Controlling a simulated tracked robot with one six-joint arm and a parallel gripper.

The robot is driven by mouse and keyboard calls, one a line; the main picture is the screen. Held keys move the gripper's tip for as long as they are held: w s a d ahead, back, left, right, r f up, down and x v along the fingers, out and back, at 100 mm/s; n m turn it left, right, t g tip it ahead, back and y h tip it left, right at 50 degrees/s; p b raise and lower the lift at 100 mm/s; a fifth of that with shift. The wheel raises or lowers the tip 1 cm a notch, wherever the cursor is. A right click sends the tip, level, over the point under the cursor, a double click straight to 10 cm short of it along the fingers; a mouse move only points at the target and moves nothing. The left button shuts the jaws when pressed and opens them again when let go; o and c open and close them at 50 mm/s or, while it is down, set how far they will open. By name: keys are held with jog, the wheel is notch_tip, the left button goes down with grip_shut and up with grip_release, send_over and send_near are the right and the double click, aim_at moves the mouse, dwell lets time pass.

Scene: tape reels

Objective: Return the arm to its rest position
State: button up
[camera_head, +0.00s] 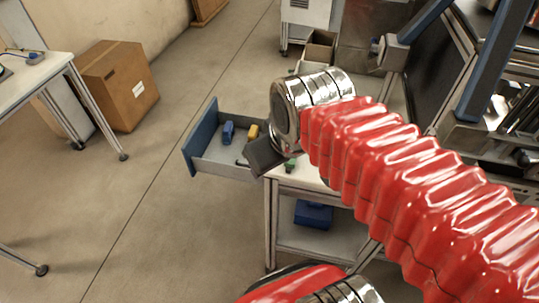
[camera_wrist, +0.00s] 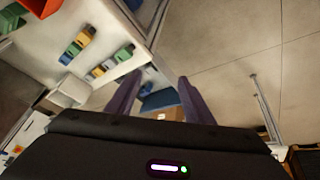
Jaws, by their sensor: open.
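My gripper (camera_wrist: 160,80) shows in the wrist view with its two dark fingers apart and nothing between them. In the head view my red ribbed arm reaches in from the lower right to a shiny metal wrist. The dark gripper body (camera_head: 263,157) hangs below that wrist, over the near left corner of the workbench, close to an open drawer. The fingers are not clear in this view.
The open blue-fronted drawer (camera_head: 203,138) holds a blue item (camera_head: 228,131) and a yellow item (camera_head: 253,131). A blue box (camera_head: 313,214) sits on the bench's lower shelf. A cardboard box (camera_head: 118,84) stands on the floor at left, beside a white table (camera_head: 30,68). Floor between is clear.

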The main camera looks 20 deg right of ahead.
jog(key=shift+s+f+m, duration=0.25)
jog(key=shift+s+m, duration=0.75)
jog(key=shift+m, duration=0.2)
